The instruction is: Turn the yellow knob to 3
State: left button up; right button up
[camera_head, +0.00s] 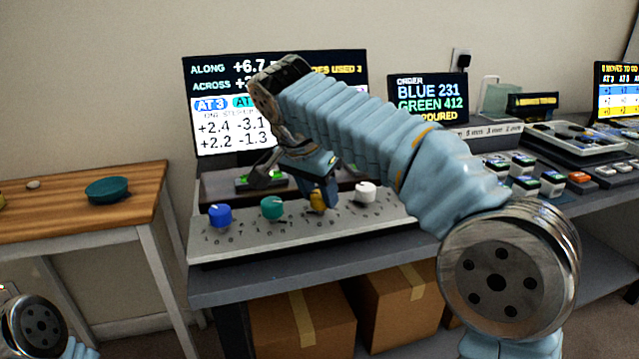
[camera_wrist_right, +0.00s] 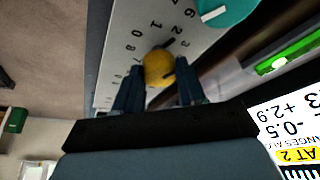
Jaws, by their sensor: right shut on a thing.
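The yellow knob (camera_head: 317,200) is third from the left on a grey sloped panel (camera_head: 240,240) with printed numbers around each knob. My right gripper (camera_head: 322,188) comes down over it from above and partly hides it. In the right wrist view the yellow knob (camera_wrist_right: 158,68) sits between the two blue-grey fingers of my right gripper (camera_wrist_right: 158,86), which is shut on it. A dark pointer mark shows at the knob's upper right in that view; I cannot tell exactly which number it meets. My left gripper is out of view.
A blue knob (camera_head: 220,215) and a teal knob (camera_head: 271,207) stand to the left, a white knob (camera_head: 365,192) to the right. A screen (camera_head: 222,125) is behind the panel, partly hidden by my right arm. A wooden table (camera_head: 60,222) with a teal disc (camera_head: 108,190) is at left.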

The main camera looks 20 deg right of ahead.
jog(key=m+g, duration=0.1)
jog(key=m, duration=0.2)
jog(key=m+g+h, duration=0.1)
jog(key=m, duration=0.2)
jog(key=shift+w, duration=0.2)
jog(key=shift+r, duration=0.1)
dwell(0.4)
jog(key=o, duration=1.1)
jog(key=shift+c, duration=0.2)
